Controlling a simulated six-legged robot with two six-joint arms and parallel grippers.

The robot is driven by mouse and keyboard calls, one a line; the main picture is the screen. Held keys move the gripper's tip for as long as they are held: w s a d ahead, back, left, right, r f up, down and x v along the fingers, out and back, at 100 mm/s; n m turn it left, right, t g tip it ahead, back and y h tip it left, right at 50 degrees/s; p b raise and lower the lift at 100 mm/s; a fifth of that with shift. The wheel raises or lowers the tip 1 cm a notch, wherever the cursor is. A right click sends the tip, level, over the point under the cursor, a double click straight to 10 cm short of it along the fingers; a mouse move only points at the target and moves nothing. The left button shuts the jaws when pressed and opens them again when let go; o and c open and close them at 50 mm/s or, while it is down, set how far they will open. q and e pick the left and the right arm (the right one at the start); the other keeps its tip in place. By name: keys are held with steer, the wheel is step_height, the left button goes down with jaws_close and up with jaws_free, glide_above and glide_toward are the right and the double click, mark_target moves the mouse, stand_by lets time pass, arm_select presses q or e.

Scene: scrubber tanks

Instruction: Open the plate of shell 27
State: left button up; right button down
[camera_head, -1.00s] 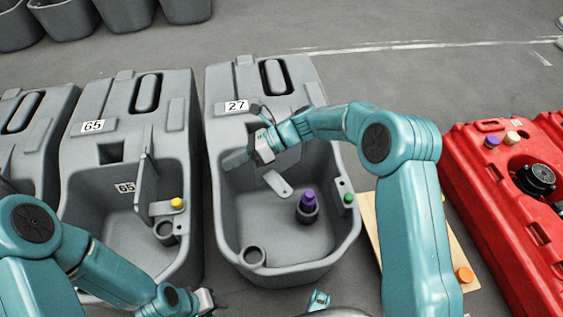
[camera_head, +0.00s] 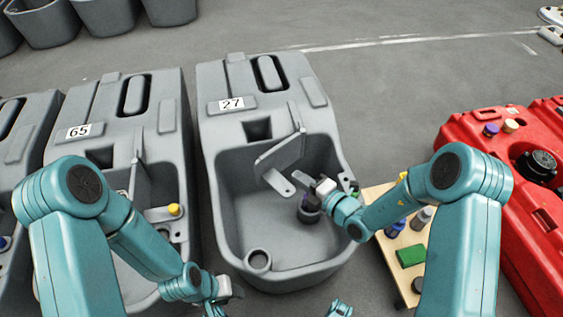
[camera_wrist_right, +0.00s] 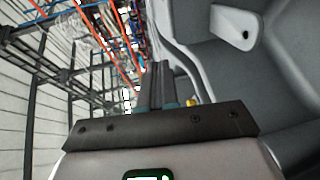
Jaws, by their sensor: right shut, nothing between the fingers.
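Shell 27 (camera_head: 225,190) is a grey tub with a "27" label (camera_head: 231,104) on its back part. Its grey plate (camera_head: 280,152) stands tilted up inside the tub, below the square recess. A light tab with a hole (camera_head: 278,183) sits below the plate and also shows in the right wrist view (camera_wrist_right: 232,25). My right gripper (camera_head: 322,187) is shut and empty at the tub's right side, apart from the plate. It partly covers a purple-topped piece in a cup (camera_head: 308,212). My left gripper (camera_head: 228,291) is low in front of shell 65; its fingers are unclear.
Shell 65 (camera_head: 75,160) stands close on the left, with a yellow cap (camera_head: 174,210). An empty ring holder (camera_head: 258,260) is at shell 27's front left. A wooden board (camera_head: 385,250) with a green block (camera_head: 410,256) and a red tank (camera_head: 470,140) lie to the right.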

steer(key=d+f, duration=0.1)
steer(key=f, duration=0.1)
steer(key=b, duration=0.6)
glide_toward(268, 156)
steer(key=x, duration=0.6)
steer(key=shift+s+f, duration=0.15)
steer(key=shift+w+a, duration=0.25)
steer(key=shift+w, duration=0.15)
arm_select(q)
step_height(268, 156, down, 6)
steer(key=w, duration=0.1)
steer(key=shift+w+a+f+t, duration=0.15)
steer(key=shift+w+a+t, duration=0.15)
steer(key=shift+w, duration=0.05)
steer(key=shift+a, duration=0.1)
arm_select(e)
steer(key=shift+w+a, duration=0.1)
